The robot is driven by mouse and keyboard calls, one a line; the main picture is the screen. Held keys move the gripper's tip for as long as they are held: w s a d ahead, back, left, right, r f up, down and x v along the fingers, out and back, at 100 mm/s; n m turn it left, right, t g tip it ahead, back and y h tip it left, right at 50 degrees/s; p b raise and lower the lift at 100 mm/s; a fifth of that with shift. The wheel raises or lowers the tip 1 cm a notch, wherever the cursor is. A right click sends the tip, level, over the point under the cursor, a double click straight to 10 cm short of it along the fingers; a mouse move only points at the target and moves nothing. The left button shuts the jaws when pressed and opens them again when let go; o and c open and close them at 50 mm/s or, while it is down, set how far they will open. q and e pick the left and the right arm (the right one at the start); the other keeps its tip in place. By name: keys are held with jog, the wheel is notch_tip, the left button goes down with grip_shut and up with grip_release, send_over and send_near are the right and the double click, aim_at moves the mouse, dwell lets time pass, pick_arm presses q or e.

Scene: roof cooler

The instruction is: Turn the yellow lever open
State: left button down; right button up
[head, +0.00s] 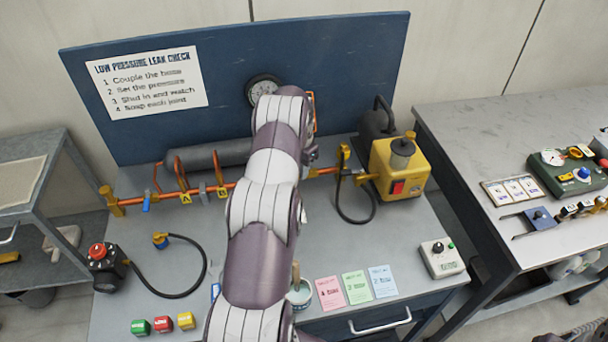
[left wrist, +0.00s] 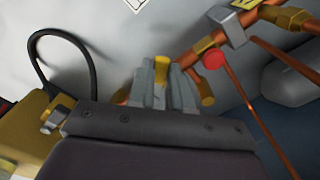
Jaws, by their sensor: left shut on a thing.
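The orange pipe (head: 135,200) runs along the back of the grey bench, and my left arm covers its middle in the head view. My left gripper (left wrist: 162,88) is at the pipe in the left wrist view. Its grey fingers are closed around a yellow piece (left wrist: 161,68), which appears to be the yellow lever. Only its end shows between the fingers. A yellow fitting (left wrist: 205,88) and a round red part (left wrist: 212,59) are just beside the fingers. In the head view the left gripper and held lever are hidden behind my arm. My right gripper is not in view.
A yellow pump box (head: 398,170) with a black hose (head: 342,205) stands right of my arm. A gauge (head: 262,88) is on the blue back panel (head: 340,50).

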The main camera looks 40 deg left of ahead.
pick_arm(q)
jog(key=shift+w+a+r+m+p, duration=0.15)
jog(key=shift+a+m+p, duration=0.25)
jog(key=shift+m, duration=0.7)
jog(key=shift+w+a+m+p, duration=0.2)
jog(key=shift+a+m+p, duration=0.25)
jog(key=shift+m, duration=0.65)
jog(key=shift+w+a+r+m+p, duration=0.2)
jog(key=shift+a+m, duration=0.3)
jog(key=shift+m, duration=0.6)
jog(key=shift+f, duration=0.15)
jog(key=c, duration=1)
grip_release()
jog(key=shift+c, duration=0.2)
jog(key=shift+s, duration=0.15)
jog(key=shift+f, duration=0.1)
